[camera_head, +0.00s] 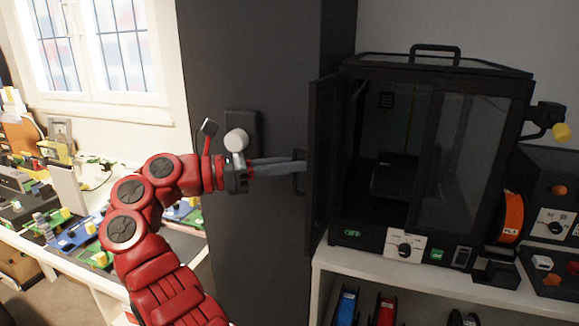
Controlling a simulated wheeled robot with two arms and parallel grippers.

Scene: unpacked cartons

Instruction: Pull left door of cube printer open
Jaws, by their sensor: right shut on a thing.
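The black cube printer (430,150) stands on a white shelf at the right. Its left door (324,165) is swung outward, hinged at the printer's left front edge, so the left half of the front is open. The handle (298,182) is on that door's left edge. The fingers' tips are partly hidden at the door. The right door (466,165) is closed.
A tall dark cabinet (255,60) stands left of the printer, behind my arm. The white shelf (400,268) holds the printer, with spools below. An orange spool (510,217) is at the right. A cluttered workbench (60,225) is at the left.

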